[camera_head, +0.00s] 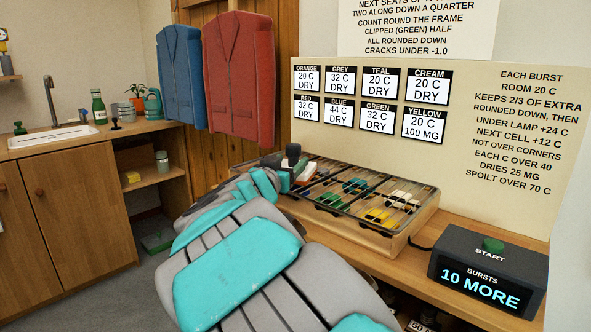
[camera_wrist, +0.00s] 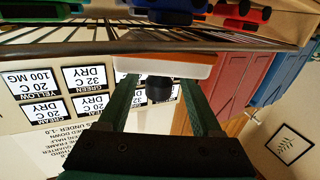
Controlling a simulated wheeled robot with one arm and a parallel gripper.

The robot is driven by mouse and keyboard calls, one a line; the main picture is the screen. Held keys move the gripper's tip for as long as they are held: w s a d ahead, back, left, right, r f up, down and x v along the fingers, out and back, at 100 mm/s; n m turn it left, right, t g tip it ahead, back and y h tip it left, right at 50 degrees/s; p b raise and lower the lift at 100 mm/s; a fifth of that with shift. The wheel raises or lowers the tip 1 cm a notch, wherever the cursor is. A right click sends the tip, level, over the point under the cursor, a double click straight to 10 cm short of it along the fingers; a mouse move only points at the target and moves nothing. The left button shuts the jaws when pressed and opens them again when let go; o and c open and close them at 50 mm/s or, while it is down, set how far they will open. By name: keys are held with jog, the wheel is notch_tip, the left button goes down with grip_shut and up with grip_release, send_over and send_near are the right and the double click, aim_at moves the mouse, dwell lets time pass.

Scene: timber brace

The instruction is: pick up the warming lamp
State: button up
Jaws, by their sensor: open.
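The warming lamp, as I take it, is a white slab with an orange edge (camera_wrist: 190,66) and a black knob (camera_wrist: 160,88) in the wrist view. It lies at the wire-topped frame. My gripper (camera_wrist: 158,82) is open, with one dark green finger on each side of the knob. A gap shows between the knob and each finger. In the head view a dark upright piece (camera_head: 292,152) stands at the frame's back left corner; whether it is the lamp's knob or part of my gripper is unclear. My arm hides much of that corner.
The wooden frame (camera_head: 397,240) holds several coloured blocks under wires. A black START box (camera_head: 489,270) reading 10 MORE stands on the bench at right. Label cards (camera_head: 380,85) hang behind. Blue (camera_head: 181,75) and red (camera_head: 240,75) vests hang at left.

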aim_at(298, 156)
jog(key=x, duration=0.5)
jog(key=shift+f, duration=0.1)
jog(key=shift+w, duration=0.45)
grip_shut()
dwell(0.4)
